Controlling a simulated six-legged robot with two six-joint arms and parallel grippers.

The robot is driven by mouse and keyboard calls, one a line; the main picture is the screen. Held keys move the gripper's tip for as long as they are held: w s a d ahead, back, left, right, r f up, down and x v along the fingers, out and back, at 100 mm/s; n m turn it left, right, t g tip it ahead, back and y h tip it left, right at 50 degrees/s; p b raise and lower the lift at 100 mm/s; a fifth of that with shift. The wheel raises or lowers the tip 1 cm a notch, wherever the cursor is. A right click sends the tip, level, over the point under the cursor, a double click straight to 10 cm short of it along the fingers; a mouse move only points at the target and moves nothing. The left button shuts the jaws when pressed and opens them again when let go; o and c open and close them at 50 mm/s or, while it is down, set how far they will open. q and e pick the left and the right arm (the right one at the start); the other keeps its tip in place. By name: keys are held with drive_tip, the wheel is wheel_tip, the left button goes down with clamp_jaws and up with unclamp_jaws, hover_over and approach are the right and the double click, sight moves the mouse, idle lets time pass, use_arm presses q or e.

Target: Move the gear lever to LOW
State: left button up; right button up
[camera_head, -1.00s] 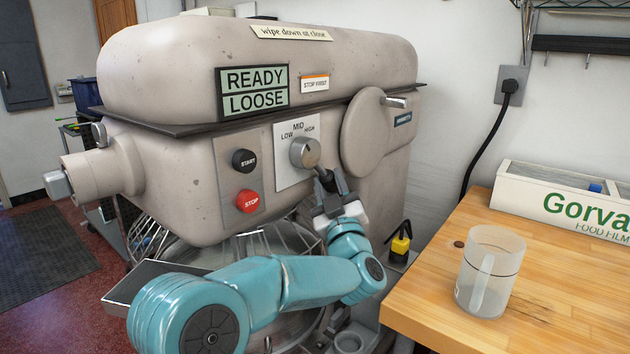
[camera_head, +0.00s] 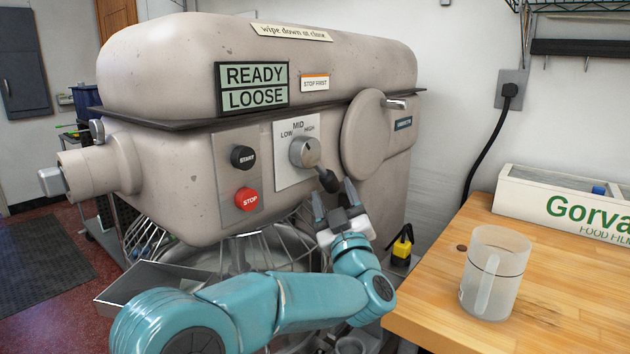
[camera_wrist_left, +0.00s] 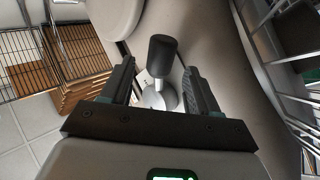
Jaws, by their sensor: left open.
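The gear lever (camera_head: 328,181) has a black grip on a metal stalk from a round silver hub (camera_head: 304,152). The hub sits on a pale plate (camera_head: 283,168) marked LOW at left, MID at top and HIGH at right. The grip hangs down and to the right; which mark is selected I cannot tell. My left gripper (camera_head: 334,191) is open just below the grip, fingers spread. In the left wrist view the black grip (camera_wrist_left: 162,57) appears between the open fingers (camera_wrist_left: 158,78), with no clear contact. My right gripper is not in view.
The mixer body (camera_head: 170,185) carries a black START button (camera_head: 243,157), a red STOP button (camera_head: 247,199) and a READY LOOSE sign (camera_head: 253,87). A wire guard (camera_head: 270,248) is below. A wooden table (camera_head: 560,300) with a clear jug (camera_head: 494,275) stands at right.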

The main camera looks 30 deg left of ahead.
use_arm(q)
drive_tip(key=b+v, duration=0.9)
drive_tip(key=v, duration=0.4)
idle(0.5)
idle(0.4)
drive_tip(key=shift+s, duration=0.1)
idle(0.4)
